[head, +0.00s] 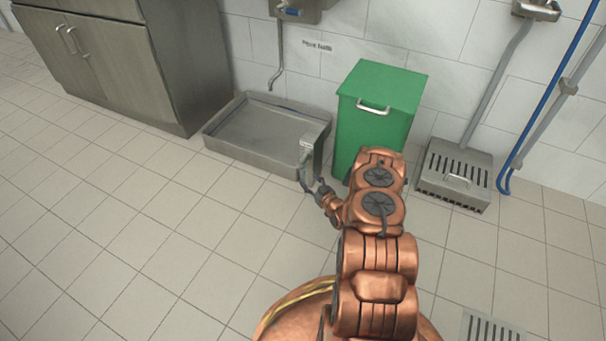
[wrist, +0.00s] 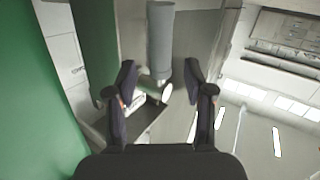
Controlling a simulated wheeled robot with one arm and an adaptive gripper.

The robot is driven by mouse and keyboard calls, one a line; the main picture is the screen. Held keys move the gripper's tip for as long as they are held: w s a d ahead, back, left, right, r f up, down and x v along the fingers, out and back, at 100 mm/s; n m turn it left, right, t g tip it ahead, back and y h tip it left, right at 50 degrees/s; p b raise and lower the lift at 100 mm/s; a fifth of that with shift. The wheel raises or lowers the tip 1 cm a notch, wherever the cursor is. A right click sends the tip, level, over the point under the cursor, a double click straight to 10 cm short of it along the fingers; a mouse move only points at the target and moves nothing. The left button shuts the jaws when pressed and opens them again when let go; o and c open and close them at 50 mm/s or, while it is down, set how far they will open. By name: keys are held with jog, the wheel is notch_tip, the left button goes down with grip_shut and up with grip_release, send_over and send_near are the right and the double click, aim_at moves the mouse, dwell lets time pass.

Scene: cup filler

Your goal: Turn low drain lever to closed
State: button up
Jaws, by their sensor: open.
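The low metal basin (head: 262,128) stands on the floor against the wall. A small metal drain fitting (head: 314,131) sits at its right front corner. A pale piece hangs on the fitting's front, likely the low drain lever (head: 305,153); its exact position is too small to tell. My gripper (head: 311,178) is just in front of and below the fitting. In the wrist view my gripper (wrist: 159,75) is open, its two dark fingers apart. A grey cylinder (wrist: 160,42), perhaps the lever's handle, reaches down between the fingertips, with a pale round part behind it. I cannot tell contact.
A green bin (head: 378,108) stands right of the basin, close to my arm; its green side (wrist: 35,90) fills the wrist view's left. A slotted metal floor box (head: 455,172) is further right. A steel cabinet (head: 125,55) stands left. The tiled floor at front left is clear.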

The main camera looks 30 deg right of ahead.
aim_at(305, 178)
jog(key=shift+m+t, duration=0.3)
jog(key=shift+t, duration=0.4)
jog(key=w+b, duration=0.1)
jog(key=w+f+b, duration=0.1)
jog(key=w, duration=0.1)
jog(key=w+b, duration=0.1)
jog(key=shift+w+f, duration=0.15)
jog(key=shift+f, duration=0.25)
jog(key=shift+w+r+b, duration=0.15)
jog(key=shift+w+b, duration=0.15)
jog(key=shift+w, duration=0.25)
grip_shut()
